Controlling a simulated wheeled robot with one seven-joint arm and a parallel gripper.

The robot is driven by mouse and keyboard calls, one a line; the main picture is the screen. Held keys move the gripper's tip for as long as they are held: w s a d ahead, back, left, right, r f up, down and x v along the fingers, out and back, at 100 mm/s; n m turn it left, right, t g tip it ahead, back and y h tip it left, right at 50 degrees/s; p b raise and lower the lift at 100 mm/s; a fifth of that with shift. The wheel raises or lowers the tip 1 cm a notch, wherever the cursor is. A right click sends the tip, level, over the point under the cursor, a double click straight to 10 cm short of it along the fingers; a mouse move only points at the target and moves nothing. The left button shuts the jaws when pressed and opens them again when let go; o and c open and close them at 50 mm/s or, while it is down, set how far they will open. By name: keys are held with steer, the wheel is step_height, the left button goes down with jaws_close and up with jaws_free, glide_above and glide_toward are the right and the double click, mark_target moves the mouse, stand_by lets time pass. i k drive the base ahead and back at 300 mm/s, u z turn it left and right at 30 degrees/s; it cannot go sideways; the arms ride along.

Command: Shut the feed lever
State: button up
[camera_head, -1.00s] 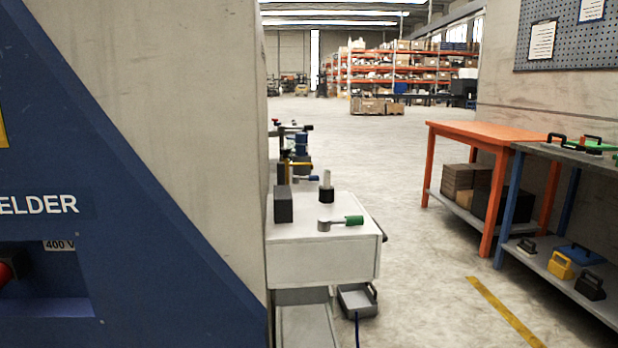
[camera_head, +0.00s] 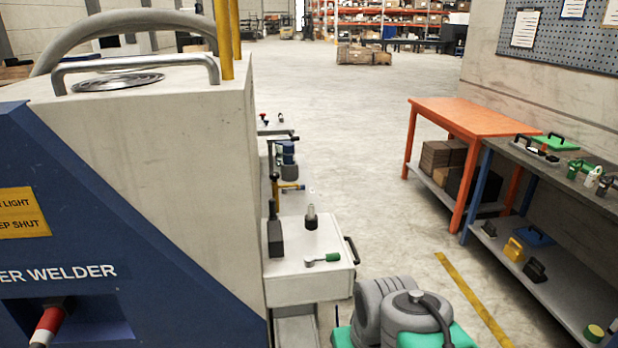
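A lever with a green grip and a metal head (camera_head: 322,259) lies across the top of a white cabinet (camera_head: 310,290) beside the welder. It may be the feed lever, but no label shows. A dark block with a handle (camera_head: 275,235) and a dark upright post (camera_head: 311,217) stand behind it on the same top. A red-and-white handle (camera_head: 48,325) sticks out of the welder's blue front at lower left. My grey and teal arm links show at bottom centre, right of and below the cabinet. My gripper is not in view.
The large welder (camera_head: 150,130) with a top rail fills the left side. An orange table (camera_head: 470,118) and a dark workbench (camera_head: 560,165) with several small tools stand at right. The floor (camera_head: 370,190) between them is clear, with a yellow stripe (camera_head: 475,300).

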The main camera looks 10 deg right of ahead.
mark_target(284, 191)
steer(key=k, duration=0.35)
steer(key=z, duration=1.1)
steer(key=i, duration=4.2)
steer(key=u, duration=4)
steer(key=i, duration=1)
